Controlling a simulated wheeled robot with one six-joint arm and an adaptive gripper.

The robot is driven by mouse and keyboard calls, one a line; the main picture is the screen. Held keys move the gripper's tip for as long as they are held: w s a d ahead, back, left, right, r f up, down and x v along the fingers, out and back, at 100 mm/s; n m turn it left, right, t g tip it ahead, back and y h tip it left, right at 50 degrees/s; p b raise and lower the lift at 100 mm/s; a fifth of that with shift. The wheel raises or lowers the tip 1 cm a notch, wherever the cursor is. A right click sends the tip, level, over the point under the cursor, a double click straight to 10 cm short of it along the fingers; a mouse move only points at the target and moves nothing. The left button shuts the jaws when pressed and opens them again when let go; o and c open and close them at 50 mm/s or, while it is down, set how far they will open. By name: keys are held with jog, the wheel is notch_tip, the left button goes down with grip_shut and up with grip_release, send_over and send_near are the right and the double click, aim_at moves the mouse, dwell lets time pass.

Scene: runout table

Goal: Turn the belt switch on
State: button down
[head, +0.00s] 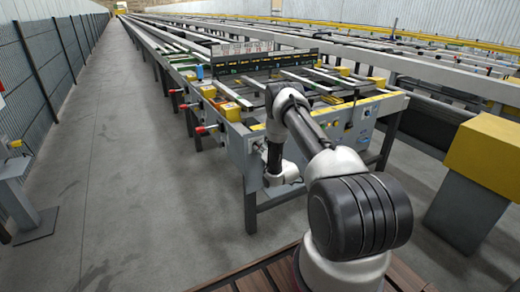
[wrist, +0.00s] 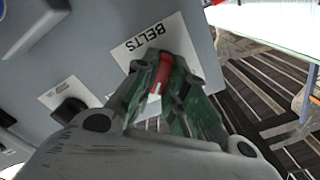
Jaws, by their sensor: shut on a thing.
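The belt switch shows in the wrist view as a red handle (wrist: 161,72) beside a white plate (wrist: 140,50) lettered BELTS, on a grey panel (wrist: 100,35). My gripper (wrist: 167,80) is at that plate with its fingers shut around the red handle. The fingers hide most of the handle and its base, so I cannot tell its exact setting. In the head view my arm reaches down at the near end of the runout table (head: 237,140); my gripper and the switch cannot be made out there.
In the head view, red-tipped handles (head: 205,129) stick out along the table's left side. A yellow-topped post (head: 485,155) stands right; the left aisle is clear.

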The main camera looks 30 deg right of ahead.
dwell(0.3)
jog(key=c, duration=1.5)
grip_release()
jog(key=shift+o, duration=0.2)
jog(key=shift+s, duration=0.1)
jog(key=s, duration=1.2)
jog(key=shift+d, duration=0.2)
jog(key=shift+w, duration=0.1)
